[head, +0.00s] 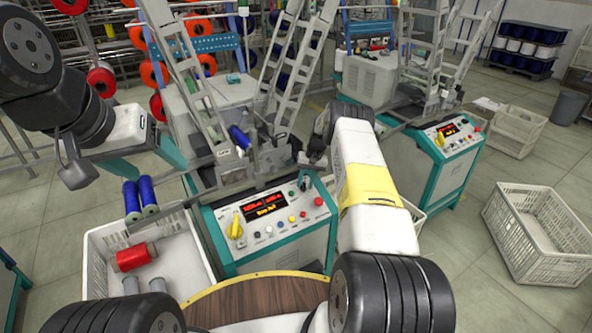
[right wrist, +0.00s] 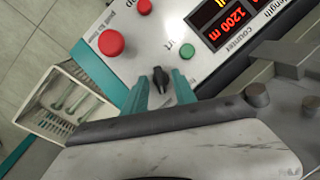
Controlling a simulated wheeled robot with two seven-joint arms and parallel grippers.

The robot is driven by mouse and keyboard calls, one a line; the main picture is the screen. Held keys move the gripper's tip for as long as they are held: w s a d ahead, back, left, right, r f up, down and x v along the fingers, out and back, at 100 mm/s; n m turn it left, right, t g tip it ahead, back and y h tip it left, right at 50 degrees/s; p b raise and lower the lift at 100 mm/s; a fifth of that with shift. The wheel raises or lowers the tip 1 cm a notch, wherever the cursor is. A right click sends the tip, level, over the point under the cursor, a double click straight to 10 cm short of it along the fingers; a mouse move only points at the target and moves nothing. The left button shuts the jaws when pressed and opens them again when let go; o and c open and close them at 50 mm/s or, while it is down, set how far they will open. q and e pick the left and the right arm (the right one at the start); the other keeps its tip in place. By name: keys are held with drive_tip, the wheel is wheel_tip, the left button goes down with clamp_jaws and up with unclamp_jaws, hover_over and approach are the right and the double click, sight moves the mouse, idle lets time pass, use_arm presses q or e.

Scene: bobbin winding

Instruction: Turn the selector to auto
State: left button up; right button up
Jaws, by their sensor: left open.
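The control panel (head: 275,228) of the front winding machine shows in the head view, with red displays (head: 265,205). In the right wrist view a small black selector knob (right wrist: 160,77) stands on the panel near a green button (right wrist: 187,51). Its markings cannot be read. My right gripper (right wrist: 160,83) is open, with one teal finger on each side of the knob and a gap to it. In the head view my right wrist mostly hides that gripper. A yellow knob (head: 236,229) is at the panel's left. My left gripper (head: 148,160) is open and empty over the left side.
A large red button (right wrist: 110,43) is close to the right gripper. Another crate (head: 540,232) stands on the open floor at right. A wooden round top (head: 255,302) is in front.

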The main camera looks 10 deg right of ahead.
drive_tip(key=v, duration=0.7)
drive_tip(key=shift+r, duration=0.35)
drive_tip(key=shift+r, duration=0.1)
drive_tip(key=a+v, duration=0.2)
drive_tip(key=v, duration=0.7)
hover_over(309, 191)
drive_tip(key=s+a+r+t, duration=0.15)
drive_tip(key=s+r, duration=0.25)
drive_tip(key=r, duration=0.6)
drive_tip(key=s+a+r+n+t, duration=0.1)
drive_tip(key=s+a+r, duration=0.3)
drive_tip(key=s+r, duration=0.8)
drive_tip(key=s+a+r+t, duration=0.2)
drive_tip(key=s+r, duration=0.7)
drive_tip(key=s, duration=0.4)
drive_tip(key=s+a+f+n+t, duration=0.1)
drive_tip(key=s+a+f, duration=0.1)
drive_tip(key=s, duration=1.3)
drive_tip(key=shift+s+a+f, duration=0.15)
drive_tip(key=shift+f, duration=0.25)
